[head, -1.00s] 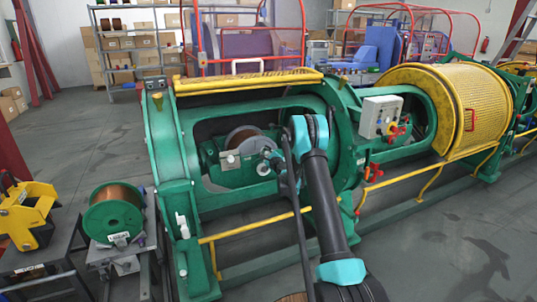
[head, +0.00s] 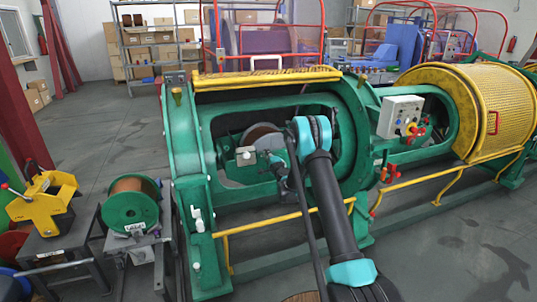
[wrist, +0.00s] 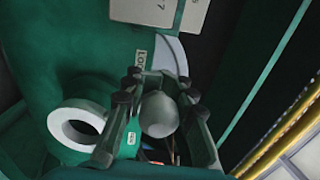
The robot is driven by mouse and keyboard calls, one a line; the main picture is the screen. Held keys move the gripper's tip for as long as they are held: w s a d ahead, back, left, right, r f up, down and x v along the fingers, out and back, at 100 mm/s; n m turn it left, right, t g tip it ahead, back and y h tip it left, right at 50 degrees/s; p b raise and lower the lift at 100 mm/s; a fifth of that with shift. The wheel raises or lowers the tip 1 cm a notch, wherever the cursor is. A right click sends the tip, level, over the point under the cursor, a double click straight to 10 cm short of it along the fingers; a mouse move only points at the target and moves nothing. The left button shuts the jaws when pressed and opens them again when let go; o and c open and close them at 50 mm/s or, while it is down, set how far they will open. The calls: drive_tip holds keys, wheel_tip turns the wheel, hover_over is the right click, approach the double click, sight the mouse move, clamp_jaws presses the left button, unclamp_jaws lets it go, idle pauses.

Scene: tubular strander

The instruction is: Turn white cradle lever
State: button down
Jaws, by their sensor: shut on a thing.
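In the wrist view a pale grey-white rounded knob (wrist: 160,115), which looks like the end of the white cradle lever, sits between the two dark fingers of my gripper (wrist: 155,110). The fingers are closed in on its sides. A partly readable "Loc" label is on the green cradle (wrist: 70,50) just above it. In the head view my gripper (head: 281,168) is inside the machine's opening, at the right side of the green cradle. The knob is too small and covered there to make out.
A white ring (wrist: 78,127) stands out from the green surface left of my fingers. A yellow rail (head: 285,217) crosses in front of the opening. A control box (head: 399,116) is to the right. A green spool (head: 132,205) and yellow tool (head: 42,203) are at left.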

drive_tip(key=shift+d+f, duration=0.15)
drive_tip(key=shift+d, duration=0.1)
idle(0.3)
drive_tip(key=c, duration=1.5)
unclamp_jaws()
drive_tip(key=shift+d, duration=0.1)
drive_tip(key=shift+o, duration=1.5)
drive_tip(key=shift+a, duration=0.2)
drive_tip(key=v, duration=1.2)
